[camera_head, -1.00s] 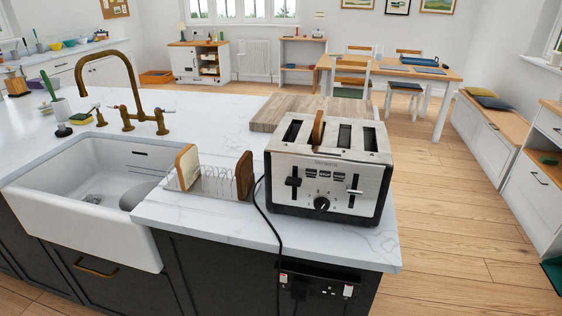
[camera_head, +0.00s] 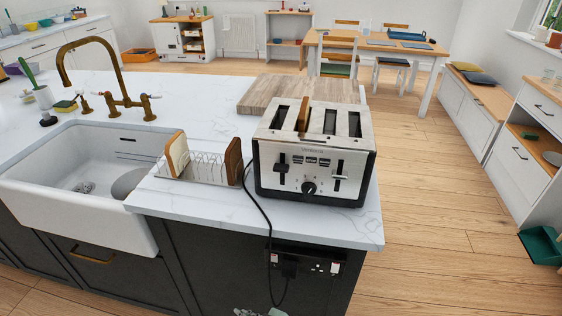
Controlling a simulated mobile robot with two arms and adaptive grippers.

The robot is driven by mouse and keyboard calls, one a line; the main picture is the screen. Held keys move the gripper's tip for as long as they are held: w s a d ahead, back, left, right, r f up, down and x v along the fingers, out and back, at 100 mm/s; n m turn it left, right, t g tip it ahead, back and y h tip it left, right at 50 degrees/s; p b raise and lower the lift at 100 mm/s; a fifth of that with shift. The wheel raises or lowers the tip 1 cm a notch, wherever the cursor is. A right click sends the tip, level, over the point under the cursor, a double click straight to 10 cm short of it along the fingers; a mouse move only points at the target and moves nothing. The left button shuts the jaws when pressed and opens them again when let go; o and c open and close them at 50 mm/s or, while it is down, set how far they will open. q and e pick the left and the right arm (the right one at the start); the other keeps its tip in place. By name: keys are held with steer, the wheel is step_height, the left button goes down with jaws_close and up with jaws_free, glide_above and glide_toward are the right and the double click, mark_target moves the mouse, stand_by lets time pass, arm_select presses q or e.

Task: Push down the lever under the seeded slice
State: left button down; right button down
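A steel and black toaster (camera_head: 304,191) with several slots stands on the island's right end, facing me. A brown-crusted slice (camera_head: 303,113) sticks up from its second slot from the left; seeds are too small to tell. The left lever (camera_head: 281,169) is on the front left, the right lever (camera_head: 340,177) on the front right, with a dark dial (camera_head: 309,188) between them. A wire rack (camera_head: 207,168) left of the toaster holds a pale-faced slice (camera_head: 178,154) and a darker brown slice (camera_head: 233,162).
A wooden board (camera_head: 262,95) lies behind the toaster. The black cord (camera_head: 262,215) hangs over the front edge to a socket panel (camera_head: 308,266). A white sink (camera_head: 75,215) is at the left.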

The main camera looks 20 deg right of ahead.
steer(key=w+a+r+n+g+y+p, duration=0.1)
steer(key=w+a+r+n+y, duration=0.2)
steer(key=r, duration=0.4)
steer(key=a+r+n+g+y+p, duration=0.1)
steer(key=a+r+n+y, duration=0.1)
steer(key=a+r, duration=0.5)
steer(key=w+a+r+n+g+y+p, duration=0.1)
steer(key=w+a+r+n+y, duration=0.15)
steer(key=r, duration=0.55)
steer(key=s+a+r+n+g+p, duration=0.25)
steer(key=s+r+n+g, duration=0.2)
steer(key=r, duration=0.25)
steer(key=s+a+r+n+g+p, duration=0.2)
steer(key=s+a+r+n+g, duration=0.15)
steer(key=r+n+g, duration=0.2)
steer(key=d+r+n+h+p, duration=0.2)
steer(key=d+r+h+p, duration=0.25)
steer(key=d+h, duration=0.65)
steer(key=w+d+r+m+t+h+p, duration=0.1)
steer(key=w+d+r+m+t+h, duration=0.1)
steer(key=d+r, duration=0.6)
steer(key=w+d+r+m+t+h+p, duration=0.1)
steer(key=w+d+r+t+h+p, duration=0.1)
steer(key=w+d+r+t+h, duration=0.2)
steer(key=w+d+r+h, duration=0.2)
steer(key=d+r+h, duration=0.1)
steer(key=d+r, duration=0.1)
steer(key=shift+d+r+m, duration=0.35)
steer(key=shift+r, duration=0.15)
